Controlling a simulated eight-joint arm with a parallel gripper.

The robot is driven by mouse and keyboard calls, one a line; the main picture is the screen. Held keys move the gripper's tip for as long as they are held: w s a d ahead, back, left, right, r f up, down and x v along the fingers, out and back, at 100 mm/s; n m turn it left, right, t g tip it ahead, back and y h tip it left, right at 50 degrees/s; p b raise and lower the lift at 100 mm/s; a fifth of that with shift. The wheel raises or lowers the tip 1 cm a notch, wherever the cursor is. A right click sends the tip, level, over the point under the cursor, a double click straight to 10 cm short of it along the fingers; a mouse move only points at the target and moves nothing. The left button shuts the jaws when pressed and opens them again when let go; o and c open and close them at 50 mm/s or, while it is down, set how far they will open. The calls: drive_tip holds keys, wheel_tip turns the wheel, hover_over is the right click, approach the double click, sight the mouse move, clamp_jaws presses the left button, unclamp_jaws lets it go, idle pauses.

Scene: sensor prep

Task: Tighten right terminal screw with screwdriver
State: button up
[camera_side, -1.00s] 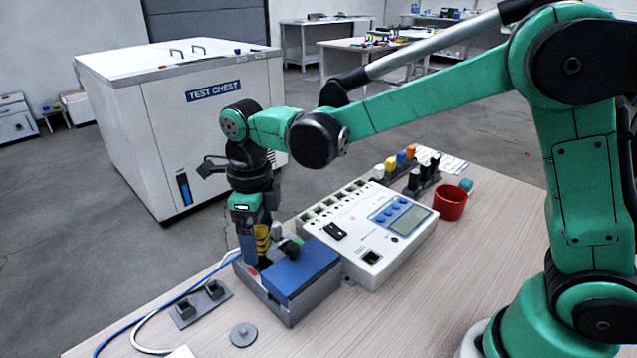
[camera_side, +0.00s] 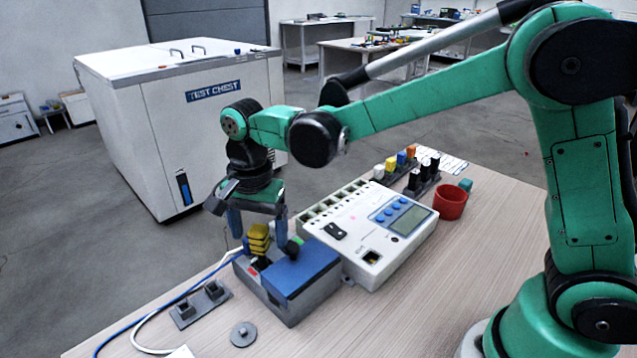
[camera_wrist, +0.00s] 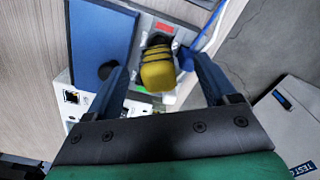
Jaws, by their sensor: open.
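The screwdriver with its yellow and black handle (camera_side: 258,239) stands roughly upright in the open part of a grey sensor box (camera_side: 290,311) with a blue lid (camera_side: 302,271). The handle also shows in the wrist view (camera_wrist: 157,68), between the fingers. My gripper (camera_side: 257,232) is open, with its two blue fingers on either side of the handle and apart from it. In the wrist view my gripper (camera_wrist: 160,68) also shows a clear gap on both sides. The screwdriver's tip and the terminal screws are hidden, so I cannot tell which terminal it stands on.
A white meter (camera_side: 375,235) stands right behind the box. A red cup (camera_side: 451,203) and a rack of coloured plugs (camera_side: 408,175) are farther back. A grey bracket (camera_side: 201,304), a round grey disc (camera_side: 243,334) and blue and white cables lie at the left.

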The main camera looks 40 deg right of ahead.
drive_tip(key=shift+s+a, duration=0.1)
clamp_jaws()
drive_tip(key=m, duration=0.8)
drive_tip(key=shift+m, duration=0.4)
drive_tip(key=m, duration=0.5)
drive_tip(key=shift+a, duration=0.1)
drive_tip(key=m, duration=0.5)
unclamp_jaws()
